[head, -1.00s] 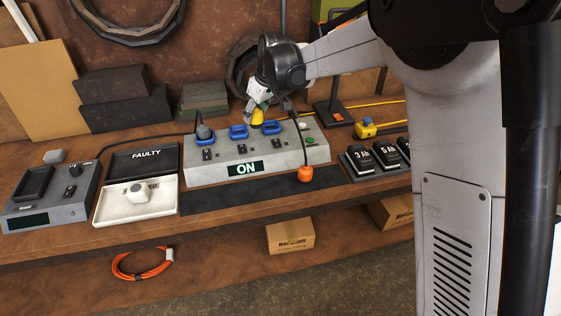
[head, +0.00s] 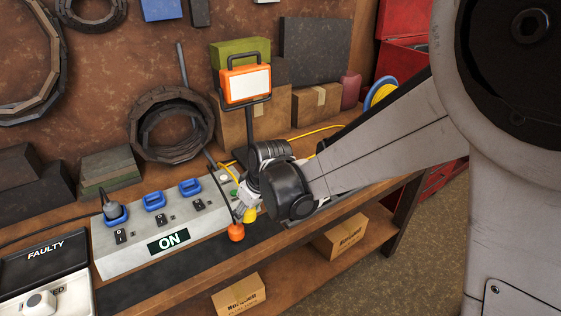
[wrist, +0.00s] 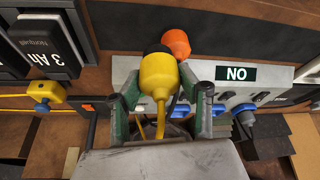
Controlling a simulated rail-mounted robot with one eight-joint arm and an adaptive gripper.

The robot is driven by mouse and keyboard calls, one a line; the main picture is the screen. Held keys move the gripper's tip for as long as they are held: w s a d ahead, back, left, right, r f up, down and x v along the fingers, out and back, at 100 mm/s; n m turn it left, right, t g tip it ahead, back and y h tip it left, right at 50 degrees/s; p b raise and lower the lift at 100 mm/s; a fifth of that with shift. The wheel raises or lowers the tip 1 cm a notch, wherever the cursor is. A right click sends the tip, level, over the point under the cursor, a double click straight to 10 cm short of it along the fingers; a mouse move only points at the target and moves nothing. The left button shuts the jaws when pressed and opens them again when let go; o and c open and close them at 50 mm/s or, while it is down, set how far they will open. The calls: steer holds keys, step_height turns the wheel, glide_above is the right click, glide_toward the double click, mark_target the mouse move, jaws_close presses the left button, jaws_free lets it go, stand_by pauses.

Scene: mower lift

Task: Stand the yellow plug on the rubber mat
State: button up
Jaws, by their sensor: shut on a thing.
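My gripper (head: 246,204) is shut on the yellow plug (head: 250,215) and holds it near the right end of the grey socket box (head: 140,255). In the wrist view the plug (wrist: 158,78) sits between the two fingers, its black end toward the picture's top and a yellow cable at its other end. The rubber mat (head: 140,290) is a dark strip along the front of the box; it also shows in the wrist view (wrist: 240,30). The plug appears above the bench, apart from the mat; the exact height is unclear.
An orange bulb-shaped piece (head: 236,232) on a dark cord is close beside the plug, near the mat. The work lamp (head: 246,84) stands behind my gripper. Black battery packs (wrist: 45,45) and a yellow-and-blue connector (wrist: 45,92) lie nearby. Much of the mat is bare.

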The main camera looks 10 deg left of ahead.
steer(key=w+d+f, duration=0.2)
steer(key=w, duration=0.1)
steer(key=w+f+b, duration=0.1)
steer(key=w, duration=0.1)
steer(key=shift+d+f, duration=0.3)
steer(key=shift+d, duration=0.1)
steer(key=shift+f+b, duration=0.85)
steer(key=shift+f, duration=1.1)
steer(key=shift+w, duration=0.1)
steer(key=shift+f, duration=0.15)
steer(key=o, duration=1.2)
steer(key=shift+r, duration=0.2)
steer(key=v, duration=1.2)
steer(key=shift+a, duration=0.1)
